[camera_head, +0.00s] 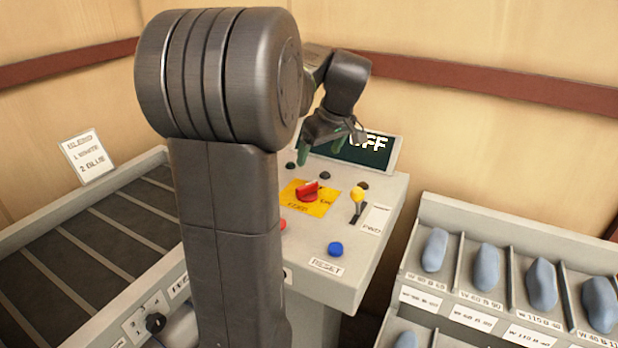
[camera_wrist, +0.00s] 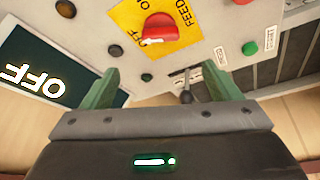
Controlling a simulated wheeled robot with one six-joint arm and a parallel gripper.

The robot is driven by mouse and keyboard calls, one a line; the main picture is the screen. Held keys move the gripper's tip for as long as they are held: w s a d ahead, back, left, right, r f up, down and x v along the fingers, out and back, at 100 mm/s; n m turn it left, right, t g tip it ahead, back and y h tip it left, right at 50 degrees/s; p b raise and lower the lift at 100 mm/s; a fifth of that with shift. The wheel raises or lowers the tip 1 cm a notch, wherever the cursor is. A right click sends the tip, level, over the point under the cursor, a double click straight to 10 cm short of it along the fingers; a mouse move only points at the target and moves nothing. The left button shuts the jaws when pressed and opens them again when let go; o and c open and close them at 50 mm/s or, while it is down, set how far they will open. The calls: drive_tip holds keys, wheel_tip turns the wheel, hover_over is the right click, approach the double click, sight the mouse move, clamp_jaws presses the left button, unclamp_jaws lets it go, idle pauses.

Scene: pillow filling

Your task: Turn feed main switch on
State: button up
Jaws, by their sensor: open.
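The red rotary switch (camera_head: 308,191) sits on a yellow plate (camera_head: 326,208) on top of the grey control console. In the wrist view the red switch (camera_wrist: 158,28) is at the top centre, on the yellow plate (camera_wrist: 188,38) marked FEED and ON. The dark display (camera_head: 345,151) behind it reads OFF; it also shows in the wrist view (camera_wrist: 38,75). My gripper (camera_head: 332,142) is above the back of the console, near the display. In the wrist view its green fingers (camera_wrist: 162,85) are spread, with nothing held, apart from the switch.
A yellow-topped lever (camera_head: 357,194) and a blue RESET button (camera_head: 335,249) are on the console. Small dark round lamps (camera_head: 325,175) line its back. A slatted conveyor (camera_head: 95,235) is at left. A rack of bluish-grey items (camera_head: 487,259) is at right.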

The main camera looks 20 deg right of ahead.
sight(307, 184)
drive_tip(key=p+x, duration=0.1)
drive_tip(key=x, duration=1.1)
drive_tip(key=shift+a+f, duration=0.1)
drive_tip(key=shift+f, duration=0.05)
drive_tip(key=c, duration=1)
